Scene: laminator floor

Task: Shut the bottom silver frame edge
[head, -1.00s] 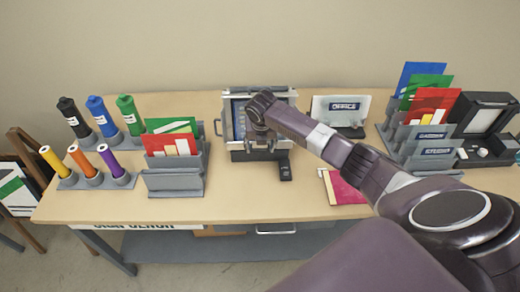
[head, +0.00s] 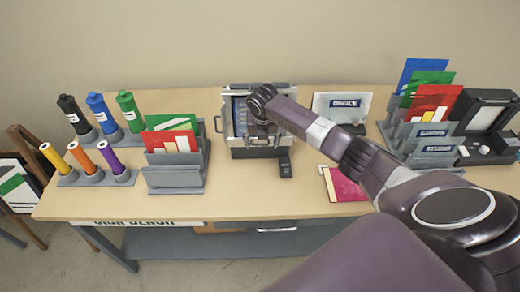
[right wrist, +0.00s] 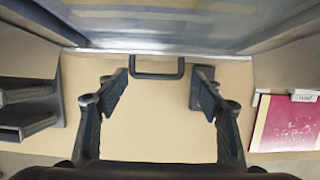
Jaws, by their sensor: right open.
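The poster frame (head: 239,118) stands on the table at the middle back, with silver edges around a blue-grey sheet. The bottom silver frame edge (right wrist: 160,50) runs across the top of the right wrist view, with a dark U-shaped handle (right wrist: 157,76) below it. In the head view my gripper and wrist partly hide this edge. My right gripper (right wrist: 160,92) is open and empty. Its two fingers are spread on either side of the handle, and I see no clear contact. My left gripper is not in view.
A dark handle (head: 217,127) sticks out on the frame's left side. A small dark device (head: 285,168) stands near the frame's lower right. A card holder (head: 175,178) stands left, a magenta booklet (head: 345,186) right. Bare table (head: 255,200) lies in front.

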